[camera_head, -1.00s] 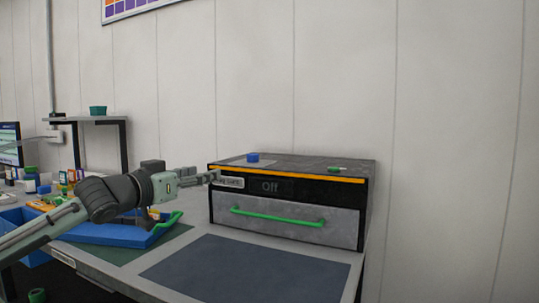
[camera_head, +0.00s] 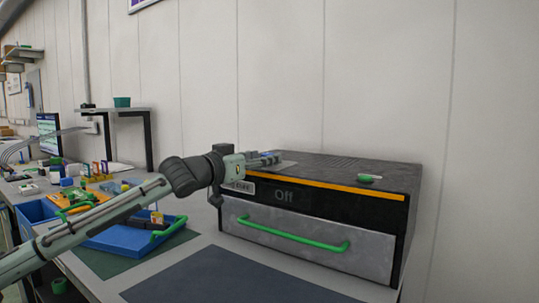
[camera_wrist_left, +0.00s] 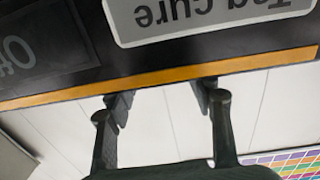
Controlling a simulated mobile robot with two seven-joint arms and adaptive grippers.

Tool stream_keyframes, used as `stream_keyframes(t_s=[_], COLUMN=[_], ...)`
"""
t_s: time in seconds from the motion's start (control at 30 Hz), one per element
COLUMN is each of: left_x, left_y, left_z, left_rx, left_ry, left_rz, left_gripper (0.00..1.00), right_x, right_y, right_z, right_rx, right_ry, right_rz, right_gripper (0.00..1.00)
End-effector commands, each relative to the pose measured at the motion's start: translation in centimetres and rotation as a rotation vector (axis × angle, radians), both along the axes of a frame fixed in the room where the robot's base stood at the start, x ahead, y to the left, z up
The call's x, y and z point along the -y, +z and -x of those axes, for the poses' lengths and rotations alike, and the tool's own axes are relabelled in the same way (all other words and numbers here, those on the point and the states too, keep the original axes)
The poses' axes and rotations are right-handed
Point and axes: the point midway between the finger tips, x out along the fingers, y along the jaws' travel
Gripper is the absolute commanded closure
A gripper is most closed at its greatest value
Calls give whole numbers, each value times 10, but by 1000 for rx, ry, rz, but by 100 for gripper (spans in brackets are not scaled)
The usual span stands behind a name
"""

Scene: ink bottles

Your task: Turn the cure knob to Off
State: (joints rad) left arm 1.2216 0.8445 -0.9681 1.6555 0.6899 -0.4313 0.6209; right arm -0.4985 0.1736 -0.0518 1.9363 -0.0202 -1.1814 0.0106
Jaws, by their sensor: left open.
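The black curing box (camera_head: 345,212) stands on the bench with an orange strip along its front top edge. Its dark display (camera_head: 284,196) reads "Off"; part of it also shows upside down in the left wrist view (camera_wrist_left: 20,52). A "Tag Cure" label (camera_wrist_left: 190,15) fills the top of that view. A blue piece (camera_head: 266,154), possibly the cure knob, shows on the box top, mostly hidden by my left gripper (camera_head: 274,158). That gripper reaches over the box's left front corner. In the wrist view its fingers (camera_wrist_left: 165,100) are apart with nothing visible between them.
A grey drawer with a green handle (camera_head: 290,237) is below the display. A small green item (camera_head: 369,178) sits on the box top at right. A blue tray (camera_head: 130,235) lies left under my arm. A dark mat (camera_head: 225,280) is clear in front.

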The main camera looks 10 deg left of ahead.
Motion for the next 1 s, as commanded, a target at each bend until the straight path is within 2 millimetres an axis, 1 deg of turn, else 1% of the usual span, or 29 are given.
stream_keyframes(t_s=[0.03,0.1,0.2,0.33,0.53,0.93,1.0], left_x=[4,7,11,13,12,12,12], left_y=[2,1,1,0,0,0,0], left_z=[-7,-15,-22,-26,-26,-26,-26], left_rx=[0,0,0,1,0,0,0], left_ry=[-1,0,0,-1,0,0,0], left_rz=[1,1,1,0,0,1,1], left_gripper=[47,47,47,47,47,97,99], right_x=[-1,-1,0,0,1,2,2], right_y=[-2,-6,-10,-12,-12,-10,-10], right_z=[1,2,0,-1,-3,-4,-4], right_rx=[-2,-6,-2,-3,0,3,2], right_ry=[-1,-2,-2,-3,-4,-6,-6], right_rz=[-3,-5,-5,-5,-5,-3,-3], right_gripper=[100,100,100,100,100,100,100])
